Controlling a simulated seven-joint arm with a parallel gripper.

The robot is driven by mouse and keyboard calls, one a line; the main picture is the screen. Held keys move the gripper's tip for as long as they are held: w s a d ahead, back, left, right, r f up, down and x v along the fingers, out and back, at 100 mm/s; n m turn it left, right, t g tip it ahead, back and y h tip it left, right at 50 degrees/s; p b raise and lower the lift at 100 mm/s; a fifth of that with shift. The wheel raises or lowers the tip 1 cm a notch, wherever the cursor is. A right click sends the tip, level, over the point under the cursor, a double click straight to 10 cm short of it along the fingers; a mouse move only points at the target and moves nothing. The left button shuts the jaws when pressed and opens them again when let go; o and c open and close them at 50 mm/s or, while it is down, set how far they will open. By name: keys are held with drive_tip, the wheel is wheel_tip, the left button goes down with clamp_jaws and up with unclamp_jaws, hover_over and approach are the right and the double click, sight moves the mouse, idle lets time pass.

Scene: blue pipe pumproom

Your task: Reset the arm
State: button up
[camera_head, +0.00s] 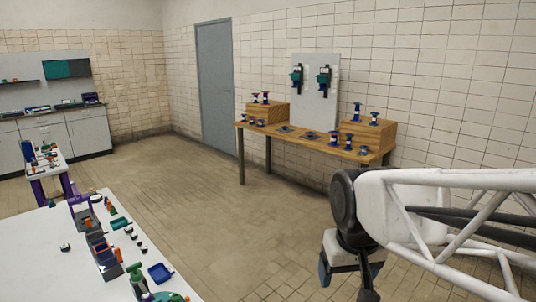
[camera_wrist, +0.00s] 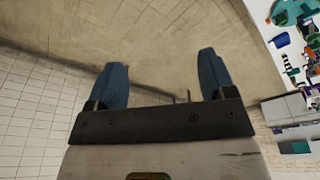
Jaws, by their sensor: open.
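My gripper (camera_head: 346,280) hangs at the end of my white arm at the lower right of the head view, over open floor. In the wrist view my gripper (camera_wrist: 161,72) shows two blue fingers set wide apart, with nothing between them but the tan floor behind. It touches nothing that I can see.
A white table (camera_head: 35,250) with small parts, including a blue tray (camera_head: 160,273), stands at the lower left. A wooden bench (camera_head: 300,140) with blue-and-red pieces stands along the tiled wall. A grey door (camera_head: 214,85) is behind. The floor (camera_head: 220,215) between is clear.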

drive_tip(key=s+d+f+m, duration=0.1)
drive_tip(key=s+d+f, duration=0.1)
drive_tip(key=s+d, duration=0.2)
drive_tip(key=s, duration=0.3)
drive_tip(key=shift+s+f, duration=0.25)
drive_tip(key=shift+s, duration=0.15)
drive_tip(key=shift+d, duration=0.1)
idle(0.6)
